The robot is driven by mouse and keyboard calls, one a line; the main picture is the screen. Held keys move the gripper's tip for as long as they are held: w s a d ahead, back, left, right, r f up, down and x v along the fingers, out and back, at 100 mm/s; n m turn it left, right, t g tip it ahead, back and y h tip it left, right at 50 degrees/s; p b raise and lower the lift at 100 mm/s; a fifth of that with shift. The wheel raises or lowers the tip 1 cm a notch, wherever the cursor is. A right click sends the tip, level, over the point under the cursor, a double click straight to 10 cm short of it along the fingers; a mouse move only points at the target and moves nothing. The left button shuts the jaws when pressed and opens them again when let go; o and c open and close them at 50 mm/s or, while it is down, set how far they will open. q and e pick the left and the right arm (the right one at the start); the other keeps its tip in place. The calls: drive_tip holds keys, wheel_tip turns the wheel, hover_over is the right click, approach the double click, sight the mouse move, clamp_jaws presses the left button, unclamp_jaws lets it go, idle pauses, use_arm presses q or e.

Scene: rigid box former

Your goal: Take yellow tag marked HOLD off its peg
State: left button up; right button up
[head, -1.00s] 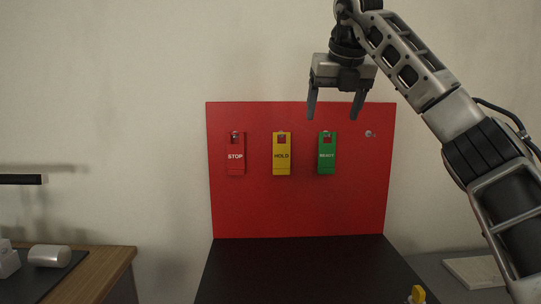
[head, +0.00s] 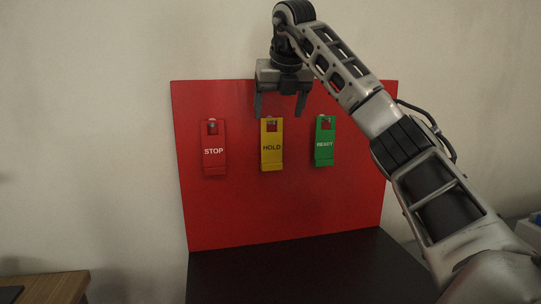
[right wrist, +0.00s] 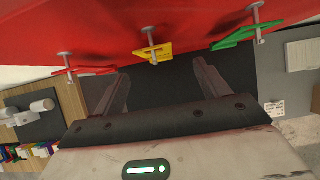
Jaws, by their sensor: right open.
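The yellow HOLD tag (head: 272,148) hangs on its peg in the middle of the red board (head: 285,205), between the red STOP tag (head: 214,152) and the green READY tag (head: 324,146). My right gripper (head: 280,108) is open and empty, fingers pointing down, just above and slightly right of the yellow tag. In the right wrist view the yellow tag (right wrist: 158,53) is seen nearly edge-on on its peg, beyond the gap between the open fingers (right wrist: 162,75). The fingers appear apart from it. My left gripper is out of view.
The red tag (right wrist: 85,71) and green tag (right wrist: 240,36) flank the yellow one closely in the right wrist view. A dark surface (head: 300,275) lies below the board. A wooden table (head: 50,288) stands at lower left.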

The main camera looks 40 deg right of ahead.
sight(272, 138)
drive_tip(key=x, duration=0.5)
drive_tip(key=p+x, duration=0.1)
drive_tip(key=x, duration=0.2)
drive_tip(key=shift+a+f, duration=0.15)
drive_tip(key=shift+a, duration=0.2)
drive_tip(key=c, duration=1.3)
